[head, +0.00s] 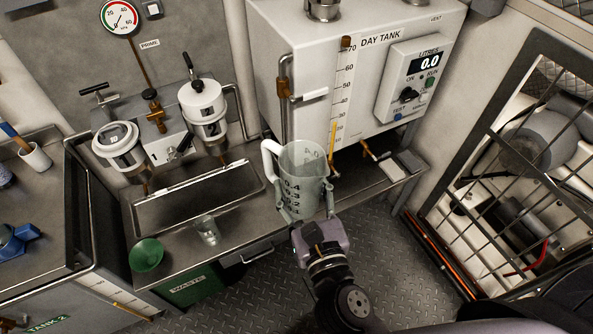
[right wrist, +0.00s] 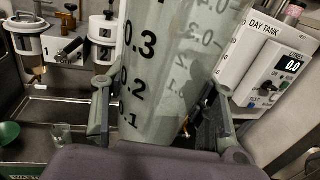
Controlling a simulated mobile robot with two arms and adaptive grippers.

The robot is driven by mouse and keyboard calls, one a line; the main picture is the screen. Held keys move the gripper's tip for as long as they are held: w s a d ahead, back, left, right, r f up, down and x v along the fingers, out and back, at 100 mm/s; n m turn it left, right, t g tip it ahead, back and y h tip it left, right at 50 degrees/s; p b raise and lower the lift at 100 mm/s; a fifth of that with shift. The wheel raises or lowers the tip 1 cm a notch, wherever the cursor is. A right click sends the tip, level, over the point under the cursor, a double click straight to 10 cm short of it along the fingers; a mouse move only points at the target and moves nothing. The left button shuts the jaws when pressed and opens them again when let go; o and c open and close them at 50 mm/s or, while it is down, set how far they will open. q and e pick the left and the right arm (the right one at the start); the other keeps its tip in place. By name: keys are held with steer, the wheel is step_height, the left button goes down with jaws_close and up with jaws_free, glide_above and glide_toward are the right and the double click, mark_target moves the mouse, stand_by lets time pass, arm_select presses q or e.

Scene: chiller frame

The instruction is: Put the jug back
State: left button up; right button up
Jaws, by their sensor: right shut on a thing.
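The jug (head: 303,178) is a translucent, pale grey-green measuring jug with dark marks and a handle on its left side. It is upright, or close to it, in the head view. My right gripper (head: 306,216) is shut on the lower part of the jug, with a finger on each side. In the right wrist view the jug (right wrist: 165,70) fills the middle between the fingers of the gripper (right wrist: 158,115). I see no clear liquid level in it. The jug is in front of the day tank (head: 352,70), near the bench's front edge. My left gripper is not in view.
A sunken tray (head: 195,200) lies left of the jug, below two filter housings (head: 205,105). A small glass (head: 207,230) and a green funnel or bowl (head: 146,254) stand at the bench front. A tap (head: 372,152) sticks out below the tank. A barred frame (head: 500,170) stands at right.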

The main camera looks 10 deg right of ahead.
steer(key=s+d+h, duration=0.1)
steer(key=s+d, duration=0.1)
steer(key=d, duration=0.7)
steer(key=shift+s+d+f, duration=0.25)
steer(key=shift+s+d, duration=0.15)
steer(key=shift+a, duration=0.1)
